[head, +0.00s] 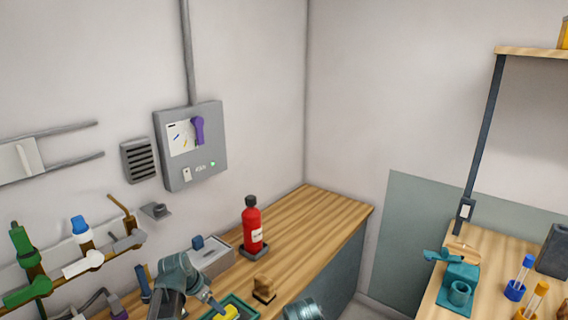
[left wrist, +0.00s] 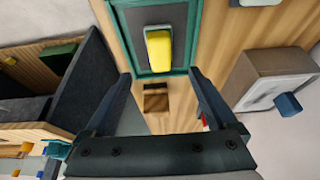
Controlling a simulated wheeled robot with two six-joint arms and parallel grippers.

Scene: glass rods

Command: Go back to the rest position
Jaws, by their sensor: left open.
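My left gripper (left wrist: 159,73) is open, its two dark fingers spread apart with nothing between them. In the head view my left gripper (head: 207,297) is at the bottom, beside a teal-rimmed tray (head: 247,305). A yellow block-like item (head: 229,312) lies in that tray. In the left wrist view the yellow item (left wrist: 159,50) lies on the tray's grey floor, beyond the fingertips and apart from them. The tray's teal rim (left wrist: 121,42) shows there too. My right gripper is in neither view.
A red bottle (head: 252,226) stands on the wooden bench (head: 318,215), near a small wooden block (head: 264,288) and a grey box (head: 212,258). Racked tools (head: 88,262) are at the left. A second bench at the right holds a teal device (head: 459,287).

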